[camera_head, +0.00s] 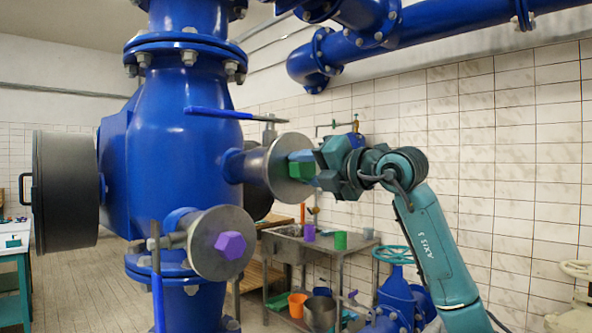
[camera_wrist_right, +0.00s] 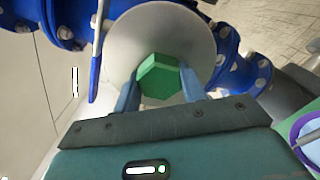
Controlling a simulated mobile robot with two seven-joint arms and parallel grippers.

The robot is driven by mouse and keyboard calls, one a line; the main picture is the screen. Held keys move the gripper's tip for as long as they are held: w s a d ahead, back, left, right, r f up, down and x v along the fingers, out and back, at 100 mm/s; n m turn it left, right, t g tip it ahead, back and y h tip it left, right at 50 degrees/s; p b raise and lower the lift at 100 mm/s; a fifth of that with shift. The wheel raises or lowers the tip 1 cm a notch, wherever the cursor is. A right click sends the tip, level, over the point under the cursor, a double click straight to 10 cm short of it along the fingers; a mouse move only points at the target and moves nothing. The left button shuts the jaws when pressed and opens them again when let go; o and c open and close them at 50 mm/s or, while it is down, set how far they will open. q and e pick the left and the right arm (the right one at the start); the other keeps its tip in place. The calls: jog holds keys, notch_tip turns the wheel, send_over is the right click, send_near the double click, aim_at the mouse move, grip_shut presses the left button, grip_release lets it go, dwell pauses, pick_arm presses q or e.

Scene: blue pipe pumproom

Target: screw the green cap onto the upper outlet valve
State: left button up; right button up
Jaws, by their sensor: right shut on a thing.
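The upper outlet valve ends in a round grey flange (camera_head: 280,178) on the right side of the big blue pipe. It also shows as a pale disc in the right wrist view (camera_wrist_right: 170,32). My right gripper (camera_head: 301,160) is at the flange face, shut on the green hexagonal cap (camera_head: 301,171). My left gripper is not in view.
A purple hexagonal cap (camera_head: 230,245) sits on the lower outlet flange (camera_head: 208,257). A blue lever handle (camera_head: 217,113) extends above the upper outlet. A metal table (camera_head: 330,250) behind holds a purple and a green piece. Buckets stand underneath.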

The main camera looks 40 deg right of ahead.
jog(key=m, duration=0.5)
jog(key=shift+r, duration=0.15)
jog(key=o, duration=0.7)
jog(key=shift+m, duration=0.3)
jog(key=o, duration=0.5)
jog(key=shift+c, duration=0.2)
jog(key=s, duration=0.1)
jog(key=s+b, duration=0.1)
jog(key=s, duration=0.1)
jog(key=s+b, duration=0.1)
jog(key=s, duration=0.1)
jog(key=shift+d+f, duration=0.2)
jog(key=shift+d, duration=0.05)
